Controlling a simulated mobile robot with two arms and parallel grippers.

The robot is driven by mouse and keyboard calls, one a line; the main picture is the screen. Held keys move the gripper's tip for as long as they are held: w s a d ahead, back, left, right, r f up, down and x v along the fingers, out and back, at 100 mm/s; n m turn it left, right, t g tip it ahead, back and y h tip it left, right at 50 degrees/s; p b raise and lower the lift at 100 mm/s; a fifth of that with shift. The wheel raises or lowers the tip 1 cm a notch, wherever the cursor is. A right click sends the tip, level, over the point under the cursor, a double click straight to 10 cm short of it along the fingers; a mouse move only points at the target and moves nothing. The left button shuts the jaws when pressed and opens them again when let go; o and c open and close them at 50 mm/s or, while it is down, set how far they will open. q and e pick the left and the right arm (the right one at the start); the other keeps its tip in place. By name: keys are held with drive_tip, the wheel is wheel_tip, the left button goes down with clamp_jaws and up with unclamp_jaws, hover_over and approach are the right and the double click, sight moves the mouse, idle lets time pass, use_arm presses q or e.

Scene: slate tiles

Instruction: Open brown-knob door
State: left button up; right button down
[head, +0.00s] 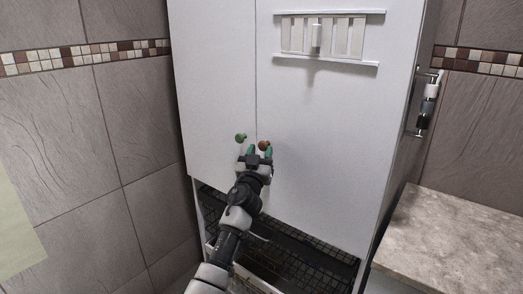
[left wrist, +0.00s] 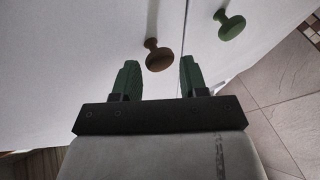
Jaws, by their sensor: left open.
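The white cabinet has two doors with a vertical seam between them. The brown knob (head: 265,146) is on the right door (head: 310,130) beside the seam. A green knob (head: 241,137) is on the left door (head: 215,90). My left gripper (head: 259,153) is open just below the brown knob in the head view. In the left wrist view the brown knob (left wrist: 158,56) shows between the two green fingertips (left wrist: 156,66), and the green knob (left wrist: 232,26) is to the right. I cannot tell whether the fingers touch the knob. Both doors look shut. My right gripper is not in view.
A vent-like panel with a small slider (head: 317,36) is high on the right door. A stone counter (head: 450,235) stands at right, and a tiled wall is at left. A dark open space (head: 285,250) lies below the doors.

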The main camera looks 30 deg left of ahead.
use_arm(q)
drive_tip(key=shift+x, duration=0.75)
clamp_jaws()
